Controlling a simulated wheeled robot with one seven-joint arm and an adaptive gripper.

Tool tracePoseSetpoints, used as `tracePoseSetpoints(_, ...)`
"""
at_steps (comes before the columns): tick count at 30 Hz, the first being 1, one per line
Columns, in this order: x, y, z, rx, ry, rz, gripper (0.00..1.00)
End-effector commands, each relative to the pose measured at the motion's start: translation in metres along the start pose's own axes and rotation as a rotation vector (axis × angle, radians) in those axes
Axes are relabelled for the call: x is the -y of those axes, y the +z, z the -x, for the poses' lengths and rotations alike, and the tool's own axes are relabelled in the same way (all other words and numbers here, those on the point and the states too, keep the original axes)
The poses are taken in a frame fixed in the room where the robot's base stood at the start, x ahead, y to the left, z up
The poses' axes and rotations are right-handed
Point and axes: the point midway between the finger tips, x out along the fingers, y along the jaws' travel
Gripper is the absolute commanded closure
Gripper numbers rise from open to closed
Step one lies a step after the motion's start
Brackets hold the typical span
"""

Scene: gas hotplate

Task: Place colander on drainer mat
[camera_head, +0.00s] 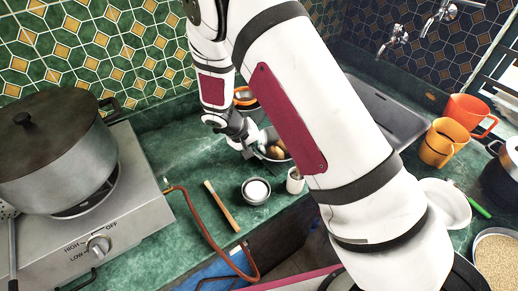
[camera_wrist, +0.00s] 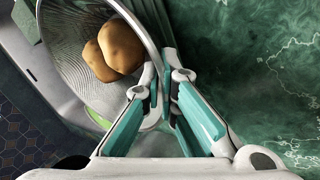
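The colander (camera_head: 265,156) is a metal bowl with brown potatoes (camera_head: 275,152) in it, partly hidden behind my arm. In the wrist view the colander (camera_wrist: 75,60) fills the upper left, with the potatoes (camera_wrist: 115,50) inside. My gripper (camera_wrist: 164,85) has its two teal-padded fingers close together on either side of the colander's rim, shut on it. In the head view my gripper (camera_head: 249,139) is at the colander's left side. I cannot make out the drainer mat for certain; my arm covers much of the counter near the sink.
A small bowl of white stuff (camera_head: 256,190), a white cup (camera_head: 295,181) and a wooden-handled tool (camera_head: 221,206) are near the front edge. A large pot (camera_head: 55,145) stands on the hotplate.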

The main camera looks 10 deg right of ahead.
Motion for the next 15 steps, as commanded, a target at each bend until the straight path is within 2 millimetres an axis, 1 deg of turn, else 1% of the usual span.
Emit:
tracePoseSetpoints(7, 0.0013, 0.0002, -0.0025, 0.0, 0.001, 0.001, 1.0)
tracePoseSetpoints(8, 0.0014, 0.0003, -0.0024, 0.0, 0.0, 0.0, 0.94)
tracePoseSetpoints(9, 0.0013, 0.0003, -0.0022, 0.0, 0.0, 0.0, 0.85)
tracePoseSetpoints(10, 0.0012, 0.0003, -0.0022, 0.0, 0.0, 0.0, 0.78)
tracePoseSetpoints(11, 0.0012, 0.0004, -0.0022, 0.0, 0.0, 0.0, 0.75)
tracePoseSetpoints(15, 0.0011, 0.0003, -0.0021, 0.0, 0.0, 0.0, 0.75)
